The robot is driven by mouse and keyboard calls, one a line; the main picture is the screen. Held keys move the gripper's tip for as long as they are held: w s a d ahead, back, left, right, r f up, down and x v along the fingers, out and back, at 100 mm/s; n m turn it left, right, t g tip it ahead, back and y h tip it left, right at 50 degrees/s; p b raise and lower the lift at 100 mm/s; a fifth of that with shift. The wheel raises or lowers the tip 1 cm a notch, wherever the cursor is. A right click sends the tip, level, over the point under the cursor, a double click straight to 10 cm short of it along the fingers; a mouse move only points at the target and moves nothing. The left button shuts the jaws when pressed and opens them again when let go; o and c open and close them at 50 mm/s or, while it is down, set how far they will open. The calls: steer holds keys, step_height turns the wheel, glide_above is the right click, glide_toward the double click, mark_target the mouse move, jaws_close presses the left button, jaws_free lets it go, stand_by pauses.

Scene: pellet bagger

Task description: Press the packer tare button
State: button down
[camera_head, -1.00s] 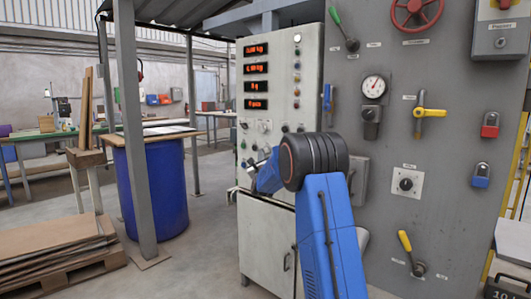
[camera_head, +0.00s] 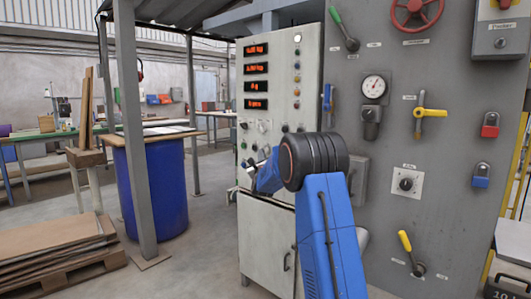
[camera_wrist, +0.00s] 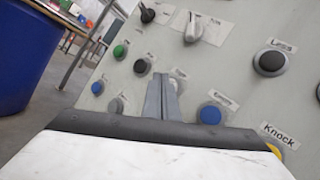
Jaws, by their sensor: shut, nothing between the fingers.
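The packer's control panel (camera_head: 283,90) is a pale upright cabinet face with red displays, knobs and buttons. My gripper (camera_wrist: 163,78) is shut and empty, its fingertips in front of the lower button area. Right by the fingertips is a pale button (camera_wrist: 176,83), partly hidden by them. Around it are a green button (camera_wrist: 120,51), a dark button (camera_wrist: 142,66), a blue button (camera_wrist: 97,87) and another blue button (camera_wrist: 210,113). I cannot read which label says tare, nor tell whether the fingers touch the panel. In the head view my gripper (camera_head: 250,167) is small, close to the panel.
A black button (camera_wrist: 270,62) labelled "Less" and a pale selector knob (camera_wrist: 192,27) also stick out nearby. A grey machine wall (camera_head: 450,130) with valves and levers stands at right. A blue drum (camera_head: 152,195) stands left, with open floor between it and the cabinet.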

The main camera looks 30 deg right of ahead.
steer(key=shift+d, duration=0.1)
stand_by(0.3)
steer(key=shift+w+d, duration=0.15)
steer(key=shift+d, duration=0.2)
steer(key=shift+w+d, duration=0.1)
steer(key=shift+d, duration=0.15)
stand_by(0.7)
steer(key=shift+a, duration=0.1)
steer(key=shift+s+a, duration=0.25)
steer(key=shift+a, duration=0.35)
steer(key=shift+s+a, duration=0.35)
steer(key=shift+a, duration=0.6)
steer(key=shift+s+a, duration=0.35)
steer(key=shift+a, duration=0.55)
steer(key=shift+s+a, duration=0.35)
steer(key=shift+a, duration=0.6)
steer(key=shift+a, duration=0.1)
